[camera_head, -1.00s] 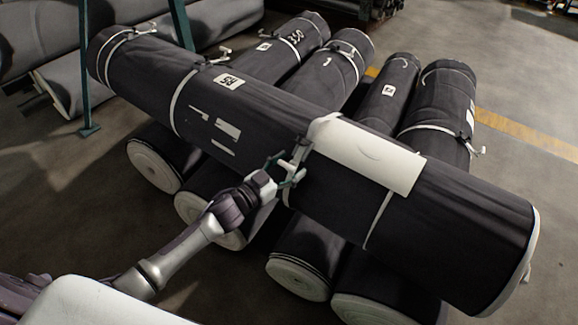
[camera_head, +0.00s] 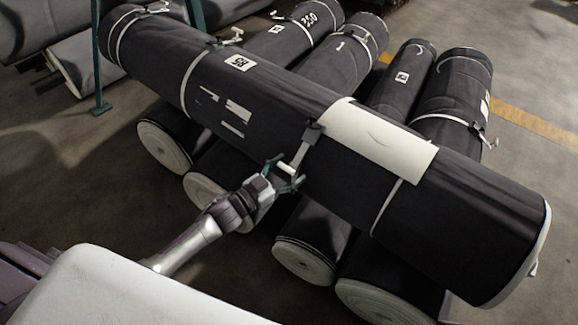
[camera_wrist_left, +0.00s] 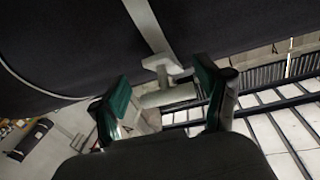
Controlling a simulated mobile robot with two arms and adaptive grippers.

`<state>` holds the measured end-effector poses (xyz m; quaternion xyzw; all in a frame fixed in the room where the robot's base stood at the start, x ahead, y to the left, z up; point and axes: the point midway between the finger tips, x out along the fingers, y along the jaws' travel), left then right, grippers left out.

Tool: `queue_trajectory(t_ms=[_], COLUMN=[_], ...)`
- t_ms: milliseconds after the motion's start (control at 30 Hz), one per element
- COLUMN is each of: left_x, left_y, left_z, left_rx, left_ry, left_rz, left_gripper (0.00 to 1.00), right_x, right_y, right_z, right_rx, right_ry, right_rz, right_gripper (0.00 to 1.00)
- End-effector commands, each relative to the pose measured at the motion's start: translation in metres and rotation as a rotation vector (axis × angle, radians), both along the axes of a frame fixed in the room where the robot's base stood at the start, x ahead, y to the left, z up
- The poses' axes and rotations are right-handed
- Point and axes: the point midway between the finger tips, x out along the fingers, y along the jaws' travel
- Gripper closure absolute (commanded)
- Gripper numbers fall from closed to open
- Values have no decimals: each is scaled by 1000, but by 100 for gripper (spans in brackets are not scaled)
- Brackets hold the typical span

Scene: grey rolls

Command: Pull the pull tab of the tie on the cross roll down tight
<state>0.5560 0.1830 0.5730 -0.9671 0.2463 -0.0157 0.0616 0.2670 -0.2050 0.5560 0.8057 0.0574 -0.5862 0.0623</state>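The cross roll (camera_head: 270,105) is a long black roll lying across several other rolls in the head view. Its middle tie has a dark buckle (camera_head: 312,132) beside a white sheet. A pale strap slants from the buckle down to the white T-shaped pull tab (camera_head: 287,168). My left gripper (camera_head: 284,176) is at the tab, on the near side of the roll. In the left wrist view, the tab's bar (camera_wrist_left: 167,97) lies crosswise between my green fingers (camera_wrist_left: 165,92), its ends close against them. Finger contact is partly hidden. My right gripper is not in view.
A white sheet (camera_head: 375,138) covers part of the cross roll. Other pale ties, one at its left (camera_head: 187,85), circle it. Lower rolls (camera_head: 305,258) stick out below the gripper. A green post (camera_head: 97,60) stands at the left.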

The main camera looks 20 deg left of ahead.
Motion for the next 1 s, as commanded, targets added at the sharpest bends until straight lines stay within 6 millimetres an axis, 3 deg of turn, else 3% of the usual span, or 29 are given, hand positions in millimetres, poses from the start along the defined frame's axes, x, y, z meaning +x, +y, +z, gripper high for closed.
queue_trajectory(t_ms=[67,467,1000], left_x=[-2,-4,-93], left_y=[-1,3,49], left_z=[-4,-1,-2], left_rx=[0,1,2], left_ry=[7,2,5], left_rz=[-2,2,0], left_gripper=[11,11,11], right_x=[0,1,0], right_y=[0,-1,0], right_z=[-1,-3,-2], right_rx=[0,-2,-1], right_ry=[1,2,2], right_rz=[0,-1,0], right_gripper=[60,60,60])
